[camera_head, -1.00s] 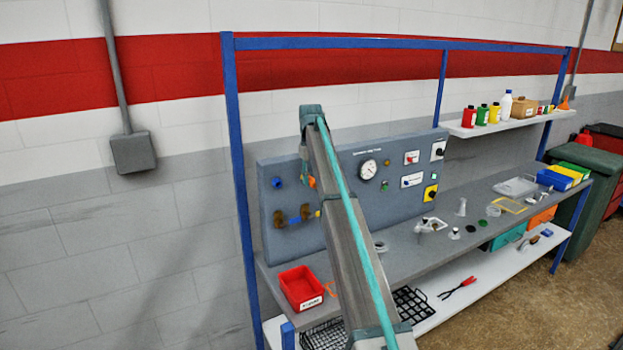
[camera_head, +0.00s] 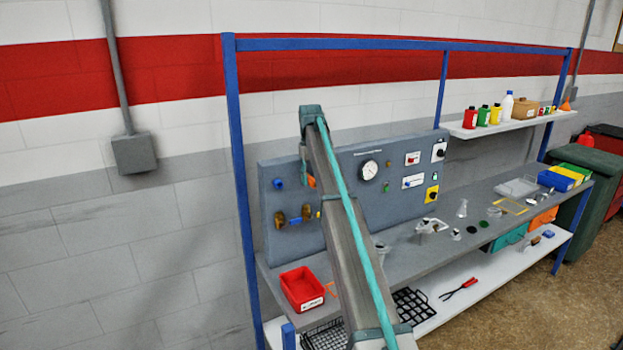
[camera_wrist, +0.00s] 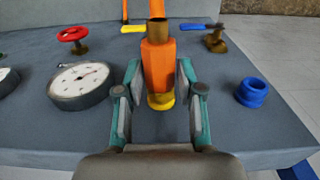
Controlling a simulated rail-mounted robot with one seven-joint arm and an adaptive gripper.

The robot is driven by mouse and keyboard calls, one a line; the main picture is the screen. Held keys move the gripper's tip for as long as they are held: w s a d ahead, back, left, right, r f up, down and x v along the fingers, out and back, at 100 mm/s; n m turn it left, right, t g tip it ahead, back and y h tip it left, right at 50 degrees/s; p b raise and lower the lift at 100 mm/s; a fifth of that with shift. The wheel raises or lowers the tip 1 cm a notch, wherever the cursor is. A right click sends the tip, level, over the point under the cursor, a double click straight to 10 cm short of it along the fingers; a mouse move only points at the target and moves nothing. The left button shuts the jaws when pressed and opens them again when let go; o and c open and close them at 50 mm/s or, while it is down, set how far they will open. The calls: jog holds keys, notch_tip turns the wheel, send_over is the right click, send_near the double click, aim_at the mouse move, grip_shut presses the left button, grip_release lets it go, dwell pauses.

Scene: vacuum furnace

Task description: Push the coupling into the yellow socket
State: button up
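The two line up closely, but I cannot tell how deep the coupling sits.
A blue socket (camera_wrist: 252,92) is to the right in the wrist view. A pressure gauge (camera_wrist: 80,85) and a red-handled valve (camera_wrist: 74,36) are to the left. A yellow-handled valve (camera_wrist: 133,28) and a blue-handled valve (camera_wrist: 212,38) are beyond. A red bin (camera_head: 301,289) stands on the bench.

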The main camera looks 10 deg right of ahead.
jog(key=shift+o, duration=1.3)
notch_tip(320, 180, up, 12)
